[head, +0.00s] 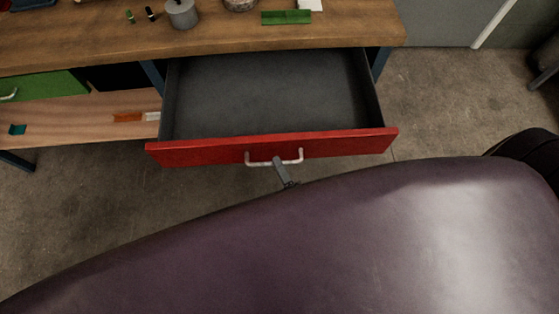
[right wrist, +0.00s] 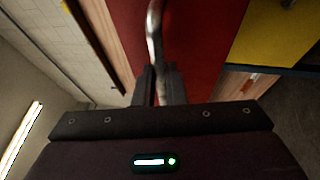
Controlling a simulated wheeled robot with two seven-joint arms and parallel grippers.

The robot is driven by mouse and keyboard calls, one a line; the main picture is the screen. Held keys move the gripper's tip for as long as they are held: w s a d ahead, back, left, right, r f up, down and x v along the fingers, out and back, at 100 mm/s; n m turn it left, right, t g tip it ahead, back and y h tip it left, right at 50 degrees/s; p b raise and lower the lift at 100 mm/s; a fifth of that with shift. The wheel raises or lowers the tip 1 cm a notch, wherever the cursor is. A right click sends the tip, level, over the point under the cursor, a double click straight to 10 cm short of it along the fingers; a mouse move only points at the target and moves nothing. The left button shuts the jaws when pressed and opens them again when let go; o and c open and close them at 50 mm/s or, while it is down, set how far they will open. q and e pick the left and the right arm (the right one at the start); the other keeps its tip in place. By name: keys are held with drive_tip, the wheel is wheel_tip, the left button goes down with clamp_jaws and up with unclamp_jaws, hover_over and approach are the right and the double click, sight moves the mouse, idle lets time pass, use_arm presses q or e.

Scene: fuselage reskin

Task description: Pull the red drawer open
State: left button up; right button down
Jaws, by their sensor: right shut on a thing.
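The red drawer (head: 215,153) is pulled well out from under the wooden workbench, and its grey inside looks empty. Its pale bar handle (head: 262,163) is on the front face. My right gripper (head: 281,172) is shut on the handle, near its middle. In the right wrist view the gripper's fingers (right wrist: 159,88) are closed around the handle (right wrist: 154,35), with the red drawer front (right wrist: 195,45) behind. The purple cover of my own arm hides much of the lower head view. My left gripper is not in view.
The workbench top (head: 340,25) holds a grey pot (head: 182,14), a green block (head: 286,17) and small items. A lower shelf (head: 70,120) and a green drawer (head: 45,86) are at left. Bare floor (head: 440,100) lies at right.

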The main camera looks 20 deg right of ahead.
drive_tip(key=c, duration=1.5)
unclamp_jaws()
drive_tip(key=a+b+v, duration=0.1)
drive_tip(key=v, duration=0.6)
drive_tip(key=shift+s+d+b, duration=0.35)
drive_tip(key=shift+s+d, duration=0.1)
drive_tip(key=shift+d, duration=0.1)
drive_tip(key=shift+f, duration=0.1)
drive_tip(key=s+d+f+m+g+h, duration=0.1)
drive_tip(key=d+f+m+g, duration=0.15)
drive_tip(key=f, duration=0.55)
drive_tip(key=s+d+f+m+g, duration=0.15)
drive_tip(key=f+m+g, duration=0.25)
drive_tip(key=f, duration=0.5)
drive_tip(key=d+f+m+g+h, duration=0.1)
drive_tip(key=d+f+m+g, duration=0.2)
drive_tip(key=f, duration=0.5)
drive_tip(key=s+d+f+m+g, duration=0.4)
drive_tip(key=s+f+m+g, duration=0.4)
drive_tip(key=s+f, duration=0.3)
drive_tip(key=shift+s+f+g, duration=0.2)
drive_tip(key=shift+s+g, duration=0.45)
drive_tip(key=shift+s, duration=0.5)
